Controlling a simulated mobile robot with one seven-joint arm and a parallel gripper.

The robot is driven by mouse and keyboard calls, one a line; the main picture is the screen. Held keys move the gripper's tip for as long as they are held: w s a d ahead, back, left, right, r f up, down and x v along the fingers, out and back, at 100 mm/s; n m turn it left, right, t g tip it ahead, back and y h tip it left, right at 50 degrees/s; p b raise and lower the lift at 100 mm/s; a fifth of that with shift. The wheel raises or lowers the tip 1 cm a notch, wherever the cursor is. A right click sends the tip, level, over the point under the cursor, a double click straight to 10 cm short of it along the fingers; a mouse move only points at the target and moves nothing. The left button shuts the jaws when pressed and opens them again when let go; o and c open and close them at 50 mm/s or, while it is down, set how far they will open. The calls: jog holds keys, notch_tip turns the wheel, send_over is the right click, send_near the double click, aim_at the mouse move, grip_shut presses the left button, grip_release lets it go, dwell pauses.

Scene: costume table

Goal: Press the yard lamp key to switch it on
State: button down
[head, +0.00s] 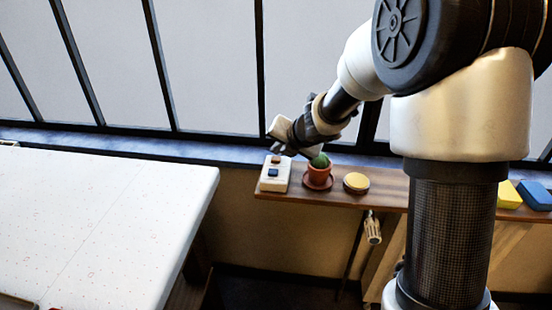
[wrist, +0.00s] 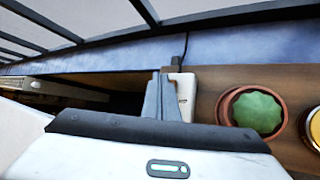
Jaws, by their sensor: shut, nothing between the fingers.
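A cream switch box (head: 275,176) lies at the left end of the wooden shelf. It has a brown-red key (head: 276,159) at its far end and a dark blue key (head: 272,172) nearer the middle. I cannot read which one is the yard lamp key. My gripper (head: 276,146) is shut and empty, with its fingertips at the far end of the box, close to the brown-red key. Whether they touch it I cannot tell.
A cactus in a clay pot (head: 319,172) stands just right of the box. A round yellow-topped tin (head: 356,183) is beyond it. Yellow (head: 509,195) and blue (head: 534,195) blocks lie far right. A white table (head: 110,220) is at left, and barred windows rise behind the shelf.

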aim_at(278, 161)
jog(key=shift+f, duration=0.1)
dwell(0.3)
jog(key=shift+f+b, duration=0.35)
jog(key=shift+b, duration=0.05)
jog(key=shift+f, duration=0.25)
dwell(0.4)
jog(key=shift+r, duration=0.1)
jog(key=shift+r+p, duration=0.5)
jog(key=shift+r, duration=0.1)
notch_tip(278, 161, up, 6)
jog(key=p, duration=0.6)
